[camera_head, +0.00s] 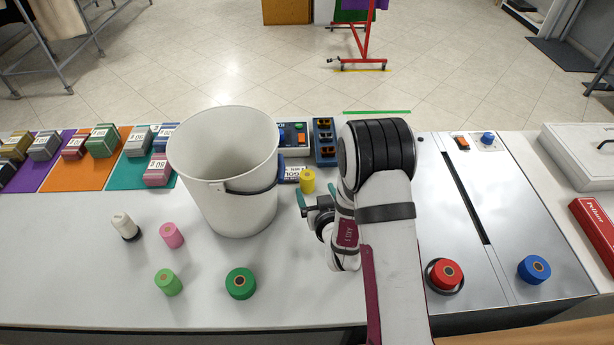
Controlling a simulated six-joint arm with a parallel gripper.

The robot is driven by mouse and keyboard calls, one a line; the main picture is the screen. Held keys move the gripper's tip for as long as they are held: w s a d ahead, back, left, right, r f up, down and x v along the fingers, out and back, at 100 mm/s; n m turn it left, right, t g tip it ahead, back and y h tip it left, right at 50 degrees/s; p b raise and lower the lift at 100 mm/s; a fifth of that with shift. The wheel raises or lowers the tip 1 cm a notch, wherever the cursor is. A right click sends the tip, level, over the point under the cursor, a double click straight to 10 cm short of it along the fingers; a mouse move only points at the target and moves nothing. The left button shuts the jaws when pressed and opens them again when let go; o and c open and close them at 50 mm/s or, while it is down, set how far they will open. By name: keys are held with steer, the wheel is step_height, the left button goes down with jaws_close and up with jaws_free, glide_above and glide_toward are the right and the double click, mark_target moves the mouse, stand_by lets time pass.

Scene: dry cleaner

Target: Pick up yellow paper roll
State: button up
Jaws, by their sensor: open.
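The yellow paper roll (308,180) stands upright on the white counter, just right of the white bucket. My gripper (303,200) is close in front of the roll, with its greenish fingertips open and nothing seen between them. The roll appears apart from the fingers, though the near finger comes close to its lower edge. My arm hides most of the gripper body and the counter to the right of it.
The tall white bucket (222,175) stands close left of my gripper. A blue box (325,142) lies behind.

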mark_target(309, 181)
steer(key=x, duration=1)
steer(key=shift+a+f, duration=0.15)
steer(key=shift+f, duration=0.15)
jaws_close()
